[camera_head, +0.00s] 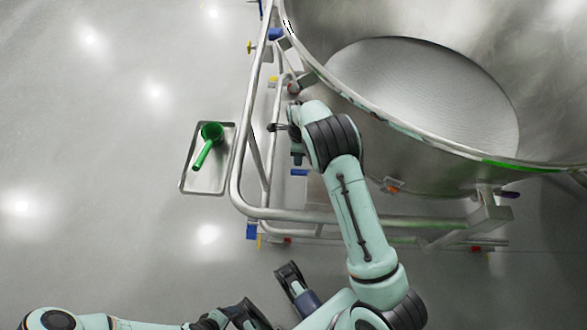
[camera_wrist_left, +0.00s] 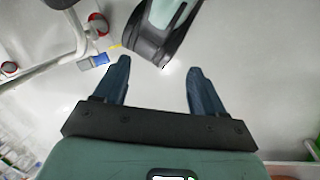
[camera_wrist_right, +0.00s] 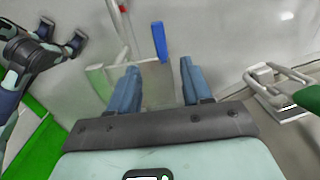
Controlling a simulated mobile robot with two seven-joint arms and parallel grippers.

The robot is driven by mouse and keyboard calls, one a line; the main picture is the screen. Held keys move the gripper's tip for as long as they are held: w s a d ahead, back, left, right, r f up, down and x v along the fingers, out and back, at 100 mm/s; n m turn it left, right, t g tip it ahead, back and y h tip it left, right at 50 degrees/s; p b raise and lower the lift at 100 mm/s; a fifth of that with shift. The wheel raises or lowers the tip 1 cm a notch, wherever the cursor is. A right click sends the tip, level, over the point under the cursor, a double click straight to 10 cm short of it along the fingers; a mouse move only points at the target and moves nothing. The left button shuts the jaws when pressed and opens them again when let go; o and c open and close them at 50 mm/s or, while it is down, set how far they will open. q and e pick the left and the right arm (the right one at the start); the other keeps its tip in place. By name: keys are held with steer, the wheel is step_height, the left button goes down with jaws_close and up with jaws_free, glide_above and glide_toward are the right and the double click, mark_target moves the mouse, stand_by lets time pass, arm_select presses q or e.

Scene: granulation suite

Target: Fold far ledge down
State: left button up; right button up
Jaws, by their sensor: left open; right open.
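No hinged ledge can be picked out for certain. A steel tray (camera_head: 190,180) with a green scoop (camera_head: 208,145) lies left of the tubular frame (camera_head: 240,190) around the large steel vessel (camera_head: 450,165). My right gripper (camera_head: 280,128) is over the frame's left side, between tray and vessel, partly hidden by its wrist. In the right wrist view it (camera_wrist_right: 158,78) is open and empty, near an upright blue piece (camera_wrist_right: 158,41). My left gripper (camera_head: 262,290) is low in the head view, short of the frame. It is open and empty in the left wrist view (camera_wrist_left: 160,65).
The frame's near rail (camera_head: 300,216) runs across in front of the vessel, between my left gripper and the vessel. The frame carries small coloured parts, including a blue tab (camera_head: 299,172). The floor at the left is clear apart from the tray.

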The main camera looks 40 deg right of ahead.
mark_target(298, 171)
step_height(298, 171, down, 11)
steer(key=shift+f+b, duration=0.15)
steer(key=shift+b, duration=1)
arm_select(q)
steer(key=shift+t+y, duration=0.4)
steer(key=shift+t, duration=0.3)
steer(key=w+f, duration=0.1)
steer(key=w+a+f, duration=0.1)
steer(key=w+f, duration=0.1)
steer(key=shift+w+a, duration=0.4)
arm_select(e)
steer(key=shift+a, duration=0.1)
jaws_close()
